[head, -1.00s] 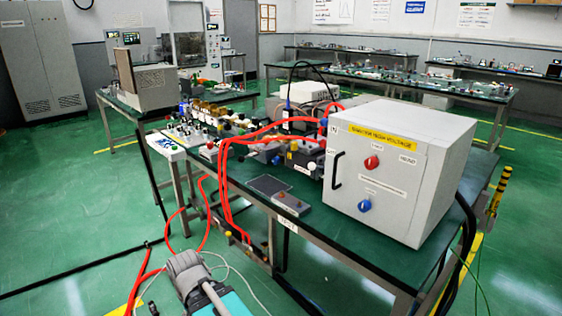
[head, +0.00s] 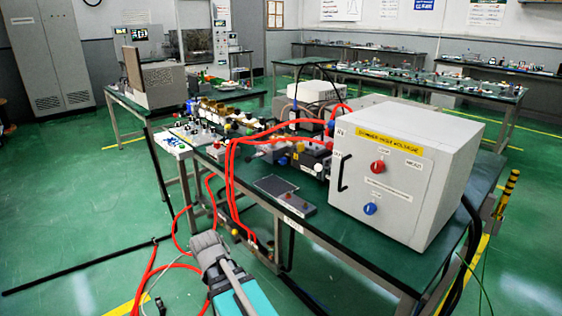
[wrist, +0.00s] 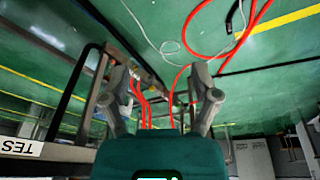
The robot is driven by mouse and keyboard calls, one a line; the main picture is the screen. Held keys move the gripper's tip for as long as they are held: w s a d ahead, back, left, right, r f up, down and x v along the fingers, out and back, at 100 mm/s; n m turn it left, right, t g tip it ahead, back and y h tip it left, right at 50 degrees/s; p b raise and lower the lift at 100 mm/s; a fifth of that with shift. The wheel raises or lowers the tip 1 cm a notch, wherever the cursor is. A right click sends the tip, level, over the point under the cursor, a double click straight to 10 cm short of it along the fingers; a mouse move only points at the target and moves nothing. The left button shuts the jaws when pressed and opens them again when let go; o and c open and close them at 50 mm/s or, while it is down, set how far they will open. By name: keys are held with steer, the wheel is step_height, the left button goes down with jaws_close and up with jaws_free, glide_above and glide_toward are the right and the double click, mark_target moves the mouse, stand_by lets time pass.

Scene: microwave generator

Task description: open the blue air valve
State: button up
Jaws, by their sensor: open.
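A blue knob (head: 370,208) sits low on the front of a grey cabinet, below a red knob (head: 377,167). A smaller blue part (head: 331,125) shows by the red hoses at the cabinet's left side. I cannot tell from the pictures which blue part is the air valve. My gripper (wrist: 161,68) is open and empty in the wrist view, with red hoses and small fittings beyond its fingers. No blue valve is clear there. My gripper's fingers are not clear in the head view, where my arm shows low, left of the table.
The grey cabinet (head: 410,160) stands on a green-topped table (head: 330,243). Red hoses (head: 229,180) hang over the table's left edge and loop on the floor. Small fittings (head: 236,233) sit below that edge. A black cable lies at left. Green floor is open at left.

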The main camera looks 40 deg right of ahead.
steer(key=w+d+r+m+t+h+p, duration=0.25)
steer(key=w+d+r+m, duration=0.3)
steer(key=d, duration=0.35)
steer(key=m+t+h+p, duration=0.4)
steer(key=m+t+h, duration=0.2)
steer(key=m, duration=0.6)
glide_toward(282, 162)
steer(key=v, duration=0.4)
steer(key=shift+s+a+f, duration=0.2)
steer(key=shift+a+f, duration=0.15)
steer(key=shift+a, duration=0.05)
steer(key=shift+d+r+m, duration=0.3)
steer(key=shift+d+m, duration=0.05)
steer(key=shift+d, duration=0.15)
steer(key=shift+w, duration=0.1)
steer(key=b+x, duration=0.3)
steer(key=x, duration=1)
steer(key=shift+w+d+b, duration=0.2)
steer(key=shift+w+b, duration=0.1)
steer(key=shift+b, duration=0.1)
